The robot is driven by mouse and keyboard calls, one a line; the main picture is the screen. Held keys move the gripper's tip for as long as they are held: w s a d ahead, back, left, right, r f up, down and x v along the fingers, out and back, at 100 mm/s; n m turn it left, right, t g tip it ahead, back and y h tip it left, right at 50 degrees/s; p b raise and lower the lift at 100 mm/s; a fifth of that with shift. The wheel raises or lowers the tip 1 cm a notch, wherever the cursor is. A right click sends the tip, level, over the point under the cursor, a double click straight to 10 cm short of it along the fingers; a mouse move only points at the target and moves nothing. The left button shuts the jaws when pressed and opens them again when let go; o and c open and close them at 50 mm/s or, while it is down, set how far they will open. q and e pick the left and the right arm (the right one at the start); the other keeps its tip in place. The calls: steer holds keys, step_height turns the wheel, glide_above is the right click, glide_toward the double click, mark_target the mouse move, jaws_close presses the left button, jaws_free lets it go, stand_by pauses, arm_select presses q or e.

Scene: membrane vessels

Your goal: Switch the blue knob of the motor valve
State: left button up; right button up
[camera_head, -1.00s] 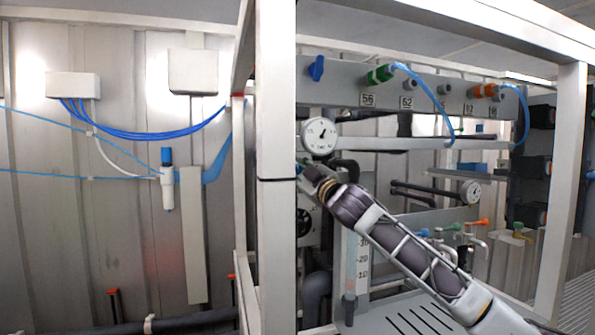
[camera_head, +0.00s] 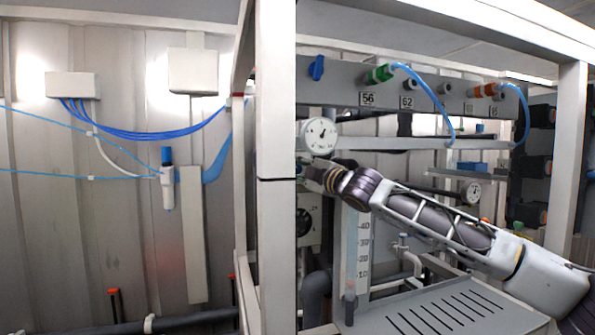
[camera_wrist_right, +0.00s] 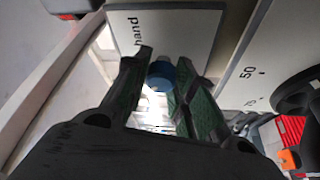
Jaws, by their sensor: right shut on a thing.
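The blue knob (camera_wrist_right: 160,73) shows in the right wrist view, small and round, against a white panel (camera_wrist_right: 150,32) lettered "hand". The two dark green fingers of my right gripper (camera_wrist_right: 168,62) are shut on it, one on each side. The fingers partly cover the knob, so its turned position is hard to tell. In the head view my right arm reaches in from the lower right, and its wrist end (camera_head: 328,178) lies just below the round gauge (camera_head: 319,135). The white post (camera_head: 276,130) hides the fingertips and knob there. My left gripper is not in view.
White frame posts stand at the middle and right (camera_head: 562,180). A grey panel above carries another blue handle (camera_head: 317,67), green and orange fittings and blue hoses. A slotted grey tray (camera_head: 430,312) lies below my arm. A dial marked 50 is close right in the wrist view.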

mark_target(298, 169)
steer(key=shift+f+n+g, duration=0.15)
steer(key=shift+n+g, duration=0.15)
steer(key=shift+n, duration=0.6)
steer(key=o, duration=1)
steer(key=shift+a, duration=0.1)
steer(key=shift+o, duration=0.2)
steer(key=shift+s, duration=0.1)
steer(key=shift+v, duration=2.25)
steer(key=v, duration=0.7)
steer(key=shift+s, duration=0.15)
